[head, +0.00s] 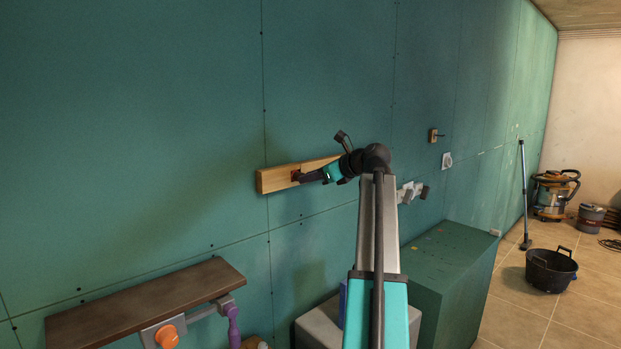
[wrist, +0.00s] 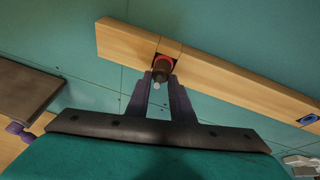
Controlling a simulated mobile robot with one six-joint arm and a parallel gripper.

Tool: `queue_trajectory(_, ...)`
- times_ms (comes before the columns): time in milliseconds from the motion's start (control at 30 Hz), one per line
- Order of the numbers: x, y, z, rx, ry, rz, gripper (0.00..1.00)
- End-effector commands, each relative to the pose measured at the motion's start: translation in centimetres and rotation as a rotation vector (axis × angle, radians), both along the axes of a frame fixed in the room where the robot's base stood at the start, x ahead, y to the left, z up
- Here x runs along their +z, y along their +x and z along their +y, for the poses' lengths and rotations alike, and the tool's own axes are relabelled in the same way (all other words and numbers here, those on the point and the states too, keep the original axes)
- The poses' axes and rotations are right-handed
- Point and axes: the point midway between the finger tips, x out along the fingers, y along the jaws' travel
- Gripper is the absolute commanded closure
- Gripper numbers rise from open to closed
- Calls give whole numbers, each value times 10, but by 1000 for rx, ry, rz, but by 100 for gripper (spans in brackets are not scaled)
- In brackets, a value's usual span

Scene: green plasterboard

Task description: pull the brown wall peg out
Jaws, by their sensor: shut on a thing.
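A pale wooden rail (head: 270,181) is fixed on the green wall; it crosses the wrist view diagonally (wrist: 125,43). The brown peg (wrist: 162,71) sticks out of the rail, with a red ring (wrist: 166,59) around its base. My gripper (wrist: 162,80) is shut on the peg, one dark finger on each side. In the head view my gripper (head: 300,177) reaches the rail from the right and mostly hides the peg. The picture does not show how deep the peg sits in the rail.
A blue-ringed spot (wrist: 308,119) is at the rail's right end. A brown shelf (head: 150,296) is below left, with an orange knob (head: 167,336) and purple part (head: 234,326) under it. A green block (head: 445,262) stands below right. A small hook block (head: 433,135) is on the wall.

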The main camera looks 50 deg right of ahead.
Motion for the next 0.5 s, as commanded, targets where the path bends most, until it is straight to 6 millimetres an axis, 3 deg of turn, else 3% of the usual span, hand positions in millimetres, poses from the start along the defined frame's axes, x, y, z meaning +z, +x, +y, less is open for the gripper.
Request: queue_trajectory(500, 3, -12, 0, -3, 0, -1, 100)
